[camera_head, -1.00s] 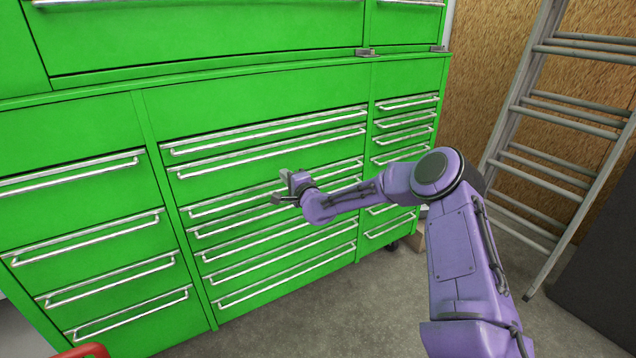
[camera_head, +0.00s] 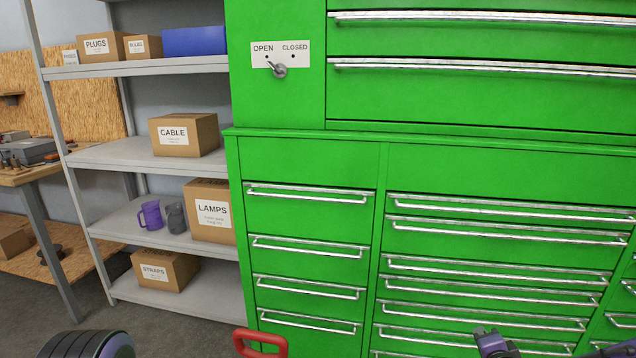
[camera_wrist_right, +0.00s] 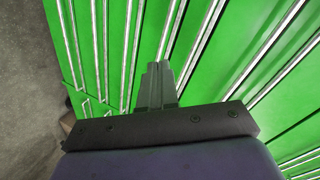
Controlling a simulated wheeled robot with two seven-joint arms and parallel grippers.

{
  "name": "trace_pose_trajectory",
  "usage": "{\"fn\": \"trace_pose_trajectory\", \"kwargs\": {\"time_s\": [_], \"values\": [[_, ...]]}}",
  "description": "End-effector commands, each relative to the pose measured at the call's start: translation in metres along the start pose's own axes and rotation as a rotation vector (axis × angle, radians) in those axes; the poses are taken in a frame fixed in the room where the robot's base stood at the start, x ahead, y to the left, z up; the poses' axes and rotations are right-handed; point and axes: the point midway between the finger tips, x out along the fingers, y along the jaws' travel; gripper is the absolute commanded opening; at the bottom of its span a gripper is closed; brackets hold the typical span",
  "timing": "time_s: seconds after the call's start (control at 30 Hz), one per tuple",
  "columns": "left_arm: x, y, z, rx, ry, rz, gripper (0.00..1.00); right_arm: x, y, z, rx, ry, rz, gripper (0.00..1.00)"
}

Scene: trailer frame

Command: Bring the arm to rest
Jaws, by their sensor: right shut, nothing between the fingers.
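My right gripper (camera_wrist_right: 158,82) is shut, with its two dark fingers together and nothing between them. In the right wrist view it points at the green drawer cabinet (camera_wrist_right: 210,80), and drawer handles lie beyond the fingertips. The gap to the cabinet cannot be judged. In the head view only a small purple and dark part of my right wrist and gripper (camera_head: 487,337) shows at the bottom edge, in front of the green cabinet (camera_head: 310,160). The rest of that arm is mostly out of frame. My left gripper is not in view.
A lever switch (camera_head: 280,70) marked OPEN and CLOSED tilts towards OPEN. Left stands a grey shelf (camera_head: 130,157) with boxes and a purple mug (camera_head: 151,214). A red handle (camera_head: 258,343) and a tyre (camera_head: 85,345) are low in front. The cabinet's visible drawers look shut.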

Motion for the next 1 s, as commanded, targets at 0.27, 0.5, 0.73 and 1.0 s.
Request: {"fn": "trace_pose_trajectory", "kwargs": {"time_s": [0.27,0.5,0.73,1.0], "values": [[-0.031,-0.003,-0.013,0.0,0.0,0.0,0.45,-0.148,0.158,0.107,-0.566,-0.289,0.478,0.0],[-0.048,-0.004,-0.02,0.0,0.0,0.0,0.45,-0.266,0.237,0.124,-0.871,-0.529,0.682,0.0],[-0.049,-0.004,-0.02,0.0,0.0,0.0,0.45,-0.28,0.25,0.125,-0.898,-0.566,0.706,0.0],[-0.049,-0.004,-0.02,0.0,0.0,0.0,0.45,-0.28,0.25,0.125,-0.898,-0.566,0.706,0.0]]}}
